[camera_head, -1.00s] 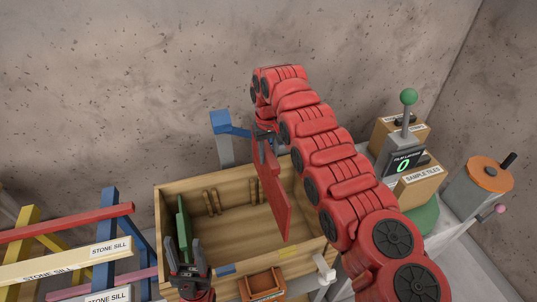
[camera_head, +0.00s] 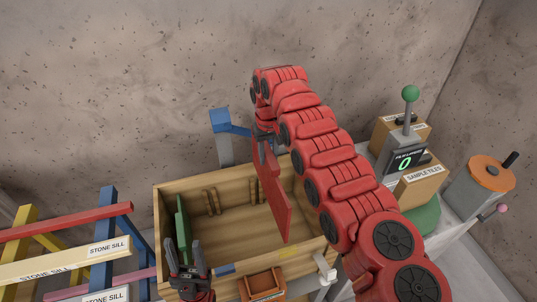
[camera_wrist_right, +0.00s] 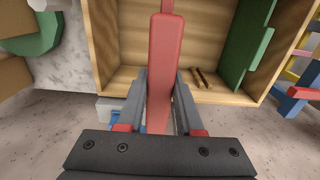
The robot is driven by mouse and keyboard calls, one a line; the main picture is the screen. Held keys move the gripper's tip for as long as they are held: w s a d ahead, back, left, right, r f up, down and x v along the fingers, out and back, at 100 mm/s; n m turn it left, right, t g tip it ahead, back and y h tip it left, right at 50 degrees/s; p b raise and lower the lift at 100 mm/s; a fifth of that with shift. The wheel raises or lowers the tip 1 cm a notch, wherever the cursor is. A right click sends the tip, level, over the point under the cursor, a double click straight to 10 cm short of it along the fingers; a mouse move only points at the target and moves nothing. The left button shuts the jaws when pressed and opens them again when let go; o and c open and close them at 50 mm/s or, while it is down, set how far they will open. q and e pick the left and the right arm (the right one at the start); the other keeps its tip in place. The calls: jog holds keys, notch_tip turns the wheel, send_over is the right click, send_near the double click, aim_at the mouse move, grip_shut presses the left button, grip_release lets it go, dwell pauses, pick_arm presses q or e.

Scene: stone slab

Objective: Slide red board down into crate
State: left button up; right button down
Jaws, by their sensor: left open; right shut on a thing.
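The red board (camera_head: 273,195) is held upright on edge at the right part of the wooden crate (camera_head: 207,182). My right gripper (camera_head: 262,137) is shut on its far upper end. In the right wrist view the red board (camera_wrist_right: 165,60) runs between the two fingers of the right gripper (camera_wrist_right: 160,95), with the crate (camera_wrist_right: 105,40) below and around it. I cannot tell how far its lower edge is inside. My left gripper (camera_head: 187,255) is open at the crate's near left corner, close to a green board (camera_head: 183,225) standing inside the crate.
Wooden pegs (camera_head: 211,201) line the crate's far wall. A blue post (camera_head: 225,135) stands behind the crate. A small open wooden box (camera_head: 262,284) is in front. Labelled stone sill bars (camera_head: 60,262) lie left; a green-knobbed lever (camera_head: 410,95) stands right.

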aim_at(268, 174)
jog(key=shift+f+b, duration=0.55)
jog(key=shift+f, duration=0.6)
jog(key=shift+b, duration=0.3)
dwell(0.3)
jog(key=shift+f+b, duration=1.1)
jog(key=shift+f, duration=1.35)
jog(key=shift+s+b, duration=0.15)
jog(key=shift+b, duration=0.6)
jog(key=shift+s+d+r+b, duration=0.15)
jog(key=shift+s+r+b, duration=0.1)
jog(key=shift+b, duration=0.35)
